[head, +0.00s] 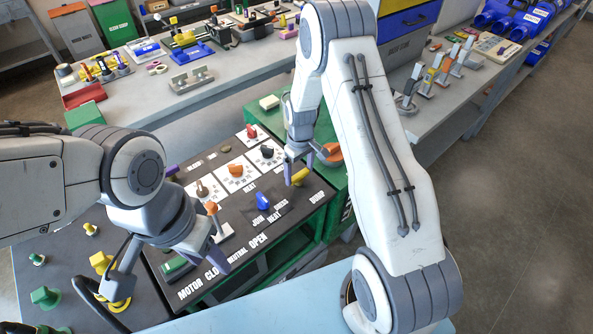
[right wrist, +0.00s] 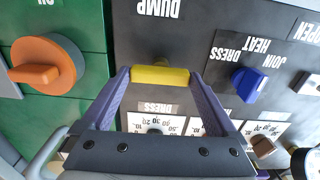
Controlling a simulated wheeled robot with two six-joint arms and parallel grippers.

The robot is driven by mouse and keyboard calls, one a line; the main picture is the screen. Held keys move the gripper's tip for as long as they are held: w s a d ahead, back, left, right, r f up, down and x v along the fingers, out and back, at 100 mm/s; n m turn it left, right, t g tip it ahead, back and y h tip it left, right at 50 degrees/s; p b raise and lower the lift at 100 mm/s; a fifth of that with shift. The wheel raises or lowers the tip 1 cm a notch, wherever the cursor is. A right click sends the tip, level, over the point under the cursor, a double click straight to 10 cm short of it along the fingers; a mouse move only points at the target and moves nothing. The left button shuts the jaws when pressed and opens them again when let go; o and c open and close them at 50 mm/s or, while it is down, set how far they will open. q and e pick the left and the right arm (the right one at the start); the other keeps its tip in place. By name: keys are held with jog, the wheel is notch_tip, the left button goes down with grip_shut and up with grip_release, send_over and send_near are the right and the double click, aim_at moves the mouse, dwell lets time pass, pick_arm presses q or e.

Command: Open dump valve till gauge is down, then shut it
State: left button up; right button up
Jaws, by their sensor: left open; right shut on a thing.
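The dump valve handle is a yellow bar (head: 300,177) near the right edge of the black control panel (head: 285,218). In the right wrist view the yellow handle (right wrist: 160,75) lies crosswise between the purple fingers, below the upside-down DUMP lettering. My right gripper (head: 291,178) is shut on it; it also shows in the right wrist view (right wrist: 160,77). I cannot make out a pressure gauge needle in either view.
Dial knobs, including an orange one (head: 235,169), sit behind. An orange knob (right wrist: 36,74) is on the green cabinet side. Cluttered benches lie behind; the right floor is clear.

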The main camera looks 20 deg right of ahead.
jog(key=shift+w+a+r, duration=0.15)
jog(key=shift+w, duration=0.1)
jog(key=o, duration=1)
jog(key=shift+s, duration=0.1)
jog(key=shift+r, duration=0.3)
notch_tip(320, 180, up, 10)
jog(key=b, duration=0.1)
jog(key=shift+a+b, duration=0.15)
jog(key=shift+b, duration=0.15)
